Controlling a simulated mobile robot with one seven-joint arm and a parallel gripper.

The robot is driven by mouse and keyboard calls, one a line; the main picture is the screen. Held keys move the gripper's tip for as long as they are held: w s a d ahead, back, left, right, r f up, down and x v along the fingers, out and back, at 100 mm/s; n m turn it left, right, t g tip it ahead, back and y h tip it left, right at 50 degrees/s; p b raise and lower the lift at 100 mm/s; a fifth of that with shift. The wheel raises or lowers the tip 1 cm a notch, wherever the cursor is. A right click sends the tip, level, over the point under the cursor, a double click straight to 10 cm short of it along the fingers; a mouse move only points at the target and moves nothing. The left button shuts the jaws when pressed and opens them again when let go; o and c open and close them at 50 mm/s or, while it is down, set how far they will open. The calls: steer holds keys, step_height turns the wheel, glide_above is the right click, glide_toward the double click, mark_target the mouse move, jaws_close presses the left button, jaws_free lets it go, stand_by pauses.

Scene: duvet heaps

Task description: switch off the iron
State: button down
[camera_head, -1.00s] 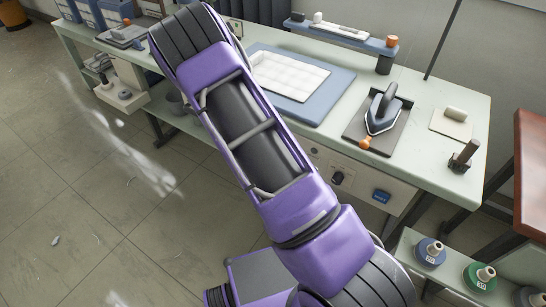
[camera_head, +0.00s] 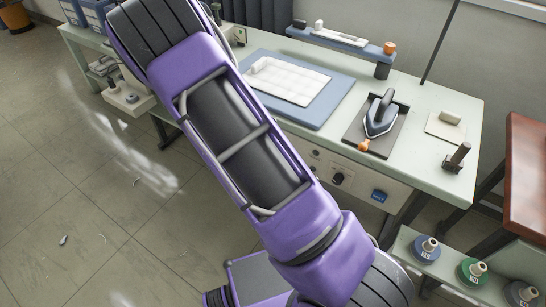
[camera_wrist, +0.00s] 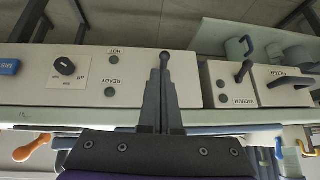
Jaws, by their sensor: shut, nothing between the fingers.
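The iron (camera_head: 380,115) stands on a dark rest plate (camera_head: 352,135) at the right of the pale table, with an orange piece (camera_head: 364,146) by its near end. On the panel under the table edge is a black knob (camera_head: 338,179), also in the wrist view (camera_wrist: 64,66), which appears upside down. Small lights marked HOT (camera_wrist: 114,61) and READY (camera_wrist: 110,92) sit beside it. My gripper (camera_wrist: 165,58) is shut and empty in the wrist view, in front of the panel, between these lights and the VACUUM box. Whether it touches is unclear. The head view does not show it.
A blue plate (camera_head: 379,195) is on the panel right of the knob. The VACUUM box (camera_wrist: 226,84) and FILTER box (camera_wrist: 284,85) are on the other side. A white folded piece (camera_head: 290,80) lies on a blue mat. Spools (camera_head: 426,248) stand on a low shelf at right.

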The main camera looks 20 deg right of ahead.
steer(key=shift+s+a+r, duration=0.65)
steer(key=shift+s, duration=0.05)
